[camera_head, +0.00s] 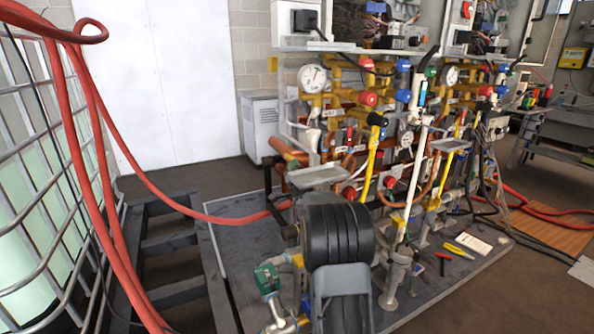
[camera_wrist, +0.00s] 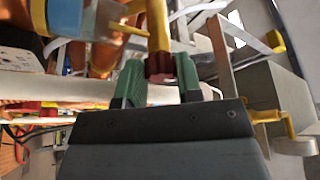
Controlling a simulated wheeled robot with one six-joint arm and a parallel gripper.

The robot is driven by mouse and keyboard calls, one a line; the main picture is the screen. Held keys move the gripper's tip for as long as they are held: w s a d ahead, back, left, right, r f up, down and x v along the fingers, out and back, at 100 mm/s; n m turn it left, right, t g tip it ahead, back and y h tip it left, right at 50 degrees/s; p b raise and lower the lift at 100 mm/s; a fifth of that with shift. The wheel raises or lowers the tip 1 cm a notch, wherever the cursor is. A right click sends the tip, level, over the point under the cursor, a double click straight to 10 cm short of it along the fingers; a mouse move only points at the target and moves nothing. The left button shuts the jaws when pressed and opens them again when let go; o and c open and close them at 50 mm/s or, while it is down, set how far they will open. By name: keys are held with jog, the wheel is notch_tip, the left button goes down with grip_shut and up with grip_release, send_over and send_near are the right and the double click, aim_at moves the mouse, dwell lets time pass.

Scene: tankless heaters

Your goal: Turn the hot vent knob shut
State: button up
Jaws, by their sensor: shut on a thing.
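In the wrist view, my gripper (camera_wrist: 159,80) has its two green fingers on either side of a small dark red knob (camera_wrist: 160,66). It is shut on this knob, which I take to be the hot vent knob; no label on it is readable. The knob sits at the end of a yellow fitting (camera_wrist: 157,22) among copper pipes. The angle of the knob cannot be told. In the head view, my dark arm blocks the sight of my gripper.
The heater rig holds yellow valves, a pressure gauge (camera_head: 312,78), a red knob (camera_head: 368,98) and a blue knob (camera_head: 403,64) packed closely. A wire-caged tank (camera_head: 38,190) and red hoses (camera_head: 95,160) stand at left. Pliers (camera_head: 458,251) lie on the grey base.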

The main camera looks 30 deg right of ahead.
jog(key=o, duration=0.7)
jog(key=shift+c, duration=0.2)
jog(key=v, duration=1.4)
jog(key=shift+w+f, duration=0.1)
